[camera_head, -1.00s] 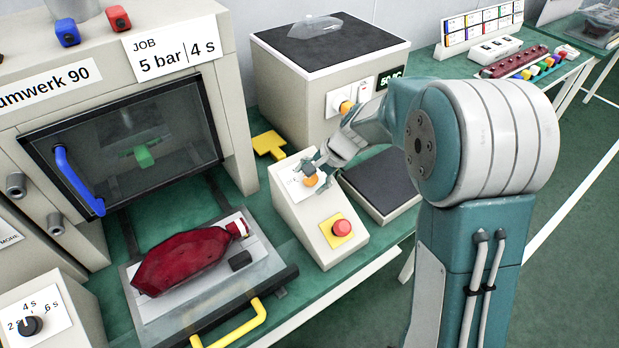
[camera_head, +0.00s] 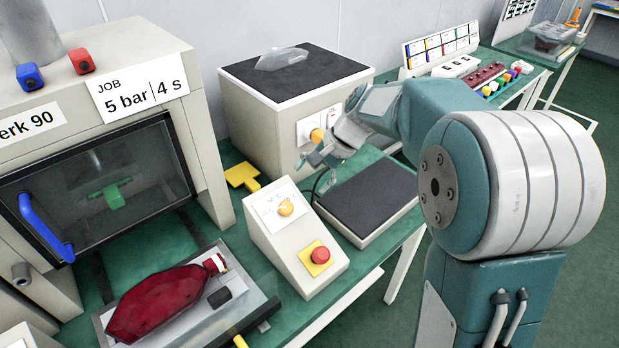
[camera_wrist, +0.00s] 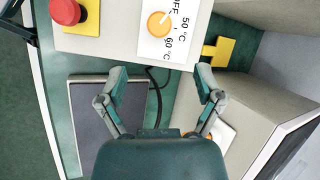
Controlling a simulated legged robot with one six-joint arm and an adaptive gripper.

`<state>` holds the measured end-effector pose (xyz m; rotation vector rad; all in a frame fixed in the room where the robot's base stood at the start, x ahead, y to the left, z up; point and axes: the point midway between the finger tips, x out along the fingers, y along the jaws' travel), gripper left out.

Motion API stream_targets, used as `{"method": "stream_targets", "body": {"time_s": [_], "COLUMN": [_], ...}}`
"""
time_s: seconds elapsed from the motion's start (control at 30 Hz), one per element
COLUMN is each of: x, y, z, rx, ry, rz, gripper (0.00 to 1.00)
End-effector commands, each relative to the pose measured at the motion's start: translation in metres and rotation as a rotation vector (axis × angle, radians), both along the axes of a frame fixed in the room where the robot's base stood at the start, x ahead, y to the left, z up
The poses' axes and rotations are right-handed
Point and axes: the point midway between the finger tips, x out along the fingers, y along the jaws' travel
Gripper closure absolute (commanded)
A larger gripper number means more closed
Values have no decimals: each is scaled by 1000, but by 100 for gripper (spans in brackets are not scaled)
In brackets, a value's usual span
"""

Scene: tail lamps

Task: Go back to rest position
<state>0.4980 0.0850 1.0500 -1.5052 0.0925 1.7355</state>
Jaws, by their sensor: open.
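My gripper (camera_head: 318,172) is open and empty in the head view. It hangs in the air over the bench, behind the small control box and in front of the large grey box. In the wrist view my gripper (camera_wrist: 162,88) shows its two fingers spread apart with nothing between them. The sloped control box (camera_head: 277,247) has an orange knob (camera_head: 286,208) and a red button (camera_head: 320,255) on a yellow plate. In the wrist view the orange knob (camera_wrist: 159,25) lies ahead of the fingertips, apart from them, and the red button (camera_wrist: 67,11) is at upper left.
A red tail lamp (camera_head: 150,305) lies on a tray beside the pressure machine (camera_head: 140,50). The large grey box (camera_head: 262,125) and a dark flat pad (camera_head: 370,195) flank my gripper. A yellow piece (camera_head: 242,177) lies on the green bench. Open floor is at right.

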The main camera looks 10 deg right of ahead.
Motion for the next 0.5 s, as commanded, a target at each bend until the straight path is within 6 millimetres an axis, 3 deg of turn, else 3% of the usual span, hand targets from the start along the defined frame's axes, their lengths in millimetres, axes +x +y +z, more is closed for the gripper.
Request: {"method": "stream_targets", "body": {"time_s": [0.37, 0.5], "x": [0, -10], "y": [0, -2], "z": [0, 8], "rx": [0, -24], "ry": [-1, -27], "rz": [1, 20], "gripper": [15, 15]}}
